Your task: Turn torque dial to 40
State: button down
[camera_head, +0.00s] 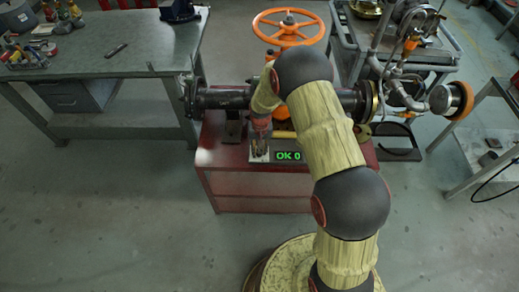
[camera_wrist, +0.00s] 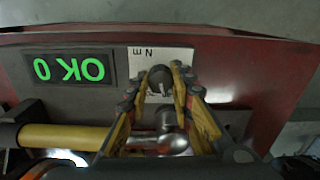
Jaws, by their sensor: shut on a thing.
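The torque dial (camera_wrist: 160,77) is a small dark knob on a white plate (camera_wrist: 150,55) marked "N m", upside down in the wrist view. My gripper (camera_wrist: 162,72) has its two yellow fingers on either side of the dial, shut on it. A black display (camera_wrist: 70,69) beside the plate reads "OK 0" in green, upside down there. My gripper (camera_head: 262,130) comes down over the plate and hides most of the dial.
The red cabinet (camera_head: 255,190) carries the display and plate. A yellow-handled tool (camera_wrist: 65,136) lies close to my fingers. Behind are a dark pipe (camera_head: 222,99) and an orange handwheel (camera_head: 290,28). A workbench (camera_head: 120,60) stands at left; the floor in front is clear.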

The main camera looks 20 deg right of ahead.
aim_at(260, 151)
jog(key=shift+w+n, duration=0.1)
jog(key=shift+n, duration=0.4)
jog(key=c, duration=1.5)
grip_release()
jog(key=shift+c, duration=0.2)
notch_tip(260, 151, up, 12)
jog(key=shift+d, duration=0.1)
